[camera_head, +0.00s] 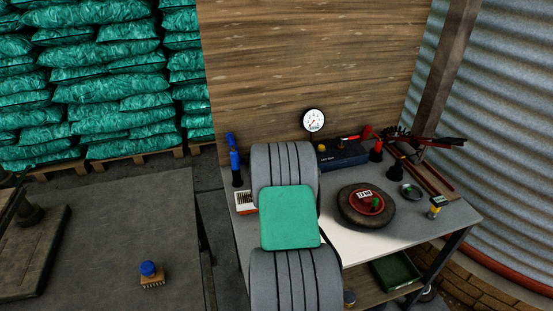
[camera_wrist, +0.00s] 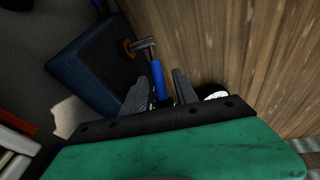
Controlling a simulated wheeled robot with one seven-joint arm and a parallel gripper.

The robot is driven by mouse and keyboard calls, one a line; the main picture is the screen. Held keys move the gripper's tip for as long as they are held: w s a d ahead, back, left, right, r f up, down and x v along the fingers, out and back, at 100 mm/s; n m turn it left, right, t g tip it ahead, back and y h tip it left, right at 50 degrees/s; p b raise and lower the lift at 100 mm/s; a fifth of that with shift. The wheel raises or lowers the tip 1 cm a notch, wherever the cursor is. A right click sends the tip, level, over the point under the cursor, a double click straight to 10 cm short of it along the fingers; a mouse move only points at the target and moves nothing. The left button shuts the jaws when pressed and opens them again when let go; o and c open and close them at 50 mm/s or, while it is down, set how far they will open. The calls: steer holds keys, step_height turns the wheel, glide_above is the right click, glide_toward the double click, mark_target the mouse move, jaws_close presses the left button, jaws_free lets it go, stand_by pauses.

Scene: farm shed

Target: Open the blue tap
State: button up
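In the wrist view, a blue bar (camera_wrist: 158,80), perhaps the tap's handle, shows between my fingers, with a grey crosspiece (camera_wrist: 143,44) at its far end. I cannot tell for sure that it is the tap. My gripper (camera_wrist: 159,85) has its two dark fingers apart, with gaps visible on both sides of the bar. Contact is not visible. In the head view, my green-topped arm hides the gripper and the bar. A blue upright piece on a black base (camera_head: 234,160) stands at the bench's back left.
A pressure gauge (camera_head: 313,120) is at the wooden panel (camera_head: 310,50). A dark blue box (camera_head: 345,157), also in the wrist view (camera_wrist: 85,62), is near it.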

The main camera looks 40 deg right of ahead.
steer(key=v, duration=0.7)
steer(key=shift+s+a+b, duration=0.25)
steer(key=shift+s+b, duration=0.05)
steer(key=shift+b, duration=0.1)
steer(key=shift+r, duration=0.15)
steer(key=shift+c, duration=0.3)
